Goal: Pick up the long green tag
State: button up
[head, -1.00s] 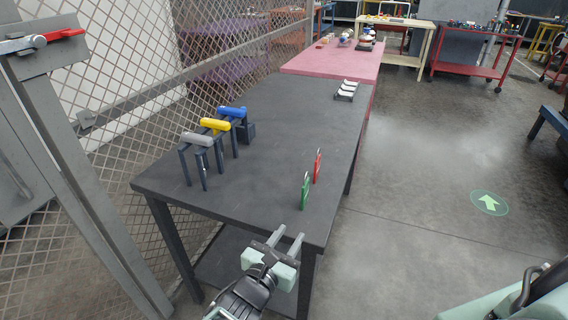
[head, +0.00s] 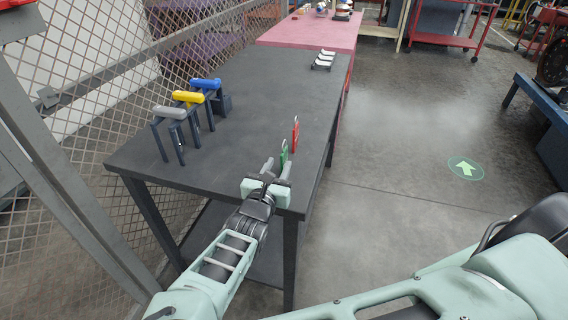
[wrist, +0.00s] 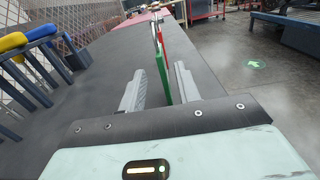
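The long green tag (head: 284,154) stands upright near the right front part of the dark table (head: 250,110). In the wrist view the green tag (wrist: 163,75) shows edge-on between the two fingers, closer to the right one. My gripper (head: 278,166) is open, with its fingers low over the table's near edge and pointing at the tag. In the wrist view the gripper (wrist: 158,85) has a clear gap between its fingers. I cannot tell whether the right finger touches the tag. The gripper hides the tag's lower part in the head view.
A red tag (head: 295,134) stands just behind the green one. Grey (head: 169,112), yellow (head: 187,96) and blue (head: 205,84) handles on dark stands are at the table's left. Small white-topped items (head: 323,60) lie at the far end. The table's middle is clear.

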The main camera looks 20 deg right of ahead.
aim_at(281, 162)
jog(key=x, duration=0.2)
jog(key=b+x, duration=0.1)
jog(key=shift+w+d+f, duration=0.2)
jog(key=shift+w+d, duration=0.05)
jog(key=shift+d, duration=0.1)
jog(key=shift+w+d+r, duration=0.1)
jog(key=shift+w+d, duration=0.25)
jog(key=shift+w, duration=0.15)
grip_shut()
notch_tip(281, 162, up, 10)
jog(key=shift+b, duration=0.5)
